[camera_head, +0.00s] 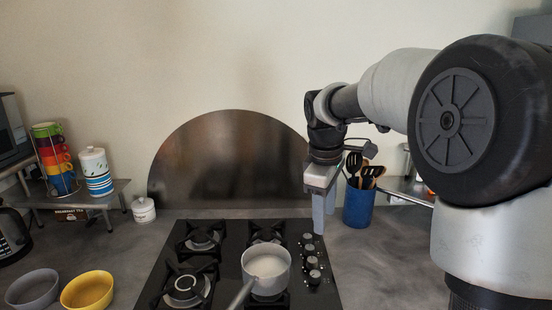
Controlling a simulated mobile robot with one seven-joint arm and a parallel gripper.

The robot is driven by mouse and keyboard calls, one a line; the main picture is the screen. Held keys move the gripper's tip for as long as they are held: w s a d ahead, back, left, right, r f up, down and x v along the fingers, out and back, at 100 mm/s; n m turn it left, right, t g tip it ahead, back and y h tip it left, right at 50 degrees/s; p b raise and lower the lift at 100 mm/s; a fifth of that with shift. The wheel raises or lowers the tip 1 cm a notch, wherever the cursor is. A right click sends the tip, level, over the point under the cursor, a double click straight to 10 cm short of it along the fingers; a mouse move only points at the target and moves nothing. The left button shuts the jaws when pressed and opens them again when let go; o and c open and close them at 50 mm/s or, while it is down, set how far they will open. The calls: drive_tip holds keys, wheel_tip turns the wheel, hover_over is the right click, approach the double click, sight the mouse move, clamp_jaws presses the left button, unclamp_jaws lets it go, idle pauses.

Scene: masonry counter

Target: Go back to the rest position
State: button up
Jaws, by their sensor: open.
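My arm reaches in from the right, and my gripper (321,214) hangs down above the right back part of the black stove (223,262). Its grey fingers point down near the stove's knobs, and it is open with nothing seen between the fingers. It is just left of a blue utensil holder (358,208). A pot (268,263) with pale contents stands on the front right of the stove, its handle toward the lower left, apart from my gripper.
A yellow bowl (87,290) and a grey bowl (33,288) sit at the front left. A small shelf (105,195) holds stacked colored cups (53,158) and a striped canister (96,172). A white lidded jar (144,209) stands beside it. The counter right of the stove is mostly clear.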

drive_tip(key=s+r+m+t, duration=0.2)
drive_tip(key=s+r+m, duration=0.35)
drive_tip(key=s, duration=0.65)
drive_tip(key=s+d+f+m+t+y+p, duration=0.1)
drive_tip(key=s+m, duration=0.5)
drive_tip(key=s, duration=0.7)
drive_tip(key=shift+f+t+p, duration=0.3)
drive_tip(key=shift+f+t, duration=0.2)
drive_tip(key=shift+f, duration=0.1)
drive_tip(key=shift+s+m, duration=0.1)
drive_tip(key=shift+m, duration=0.15)
clamp_jaws()
